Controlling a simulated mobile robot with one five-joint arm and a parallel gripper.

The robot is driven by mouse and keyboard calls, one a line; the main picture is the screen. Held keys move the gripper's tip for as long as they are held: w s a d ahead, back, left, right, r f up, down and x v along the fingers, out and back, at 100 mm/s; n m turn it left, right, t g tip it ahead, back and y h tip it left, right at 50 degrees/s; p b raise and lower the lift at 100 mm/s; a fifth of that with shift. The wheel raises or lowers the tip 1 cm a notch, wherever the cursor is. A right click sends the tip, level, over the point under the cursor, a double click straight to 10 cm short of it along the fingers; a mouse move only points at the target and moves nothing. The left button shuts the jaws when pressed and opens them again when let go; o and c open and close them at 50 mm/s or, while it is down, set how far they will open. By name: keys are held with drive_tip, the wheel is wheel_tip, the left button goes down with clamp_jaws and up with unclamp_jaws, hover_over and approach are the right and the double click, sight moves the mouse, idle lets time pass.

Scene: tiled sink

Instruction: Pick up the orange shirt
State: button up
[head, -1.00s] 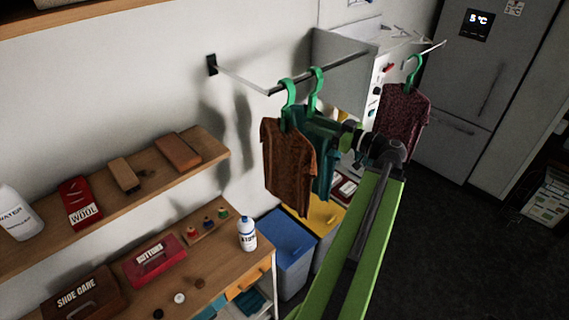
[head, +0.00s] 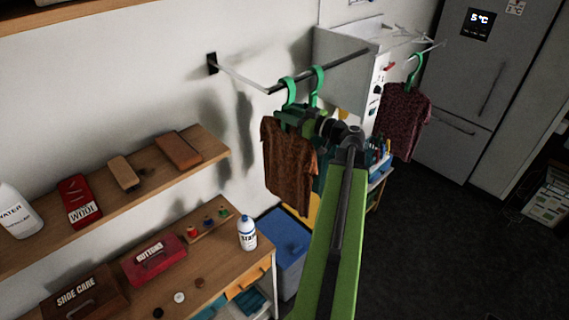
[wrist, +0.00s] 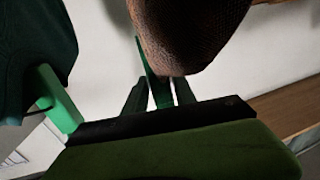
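The orange-brown shirt (head: 287,172) hangs on a green hanger (head: 289,92) from the rail in the head view. In the wrist view part of the shirt (wrist: 190,30) fills the top middle. My gripper (head: 288,120) is at the shirt's top, near the hanger below its hook. In the wrist view my gripper (wrist: 160,88) has its two dark green fingers apart, and a green hanger part (wrist: 152,75) shows between them. I see no firm grip on it. The fingertips are partly hidden by the shirt.
A teal shirt (wrist: 35,50) on another green hanger hangs close beside, mostly behind the orange one and my arm. A dark red shirt (head: 404,118) hangs farther right. The metal rail (head: 325,70) runs above. A wooden shelf (head: 110,190) and worktop stand at left.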

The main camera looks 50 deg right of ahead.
drive_tip(key=shift+s, duration=0.15)
drive_tip(key=shift+c, duration=1)
clamp_jaws()
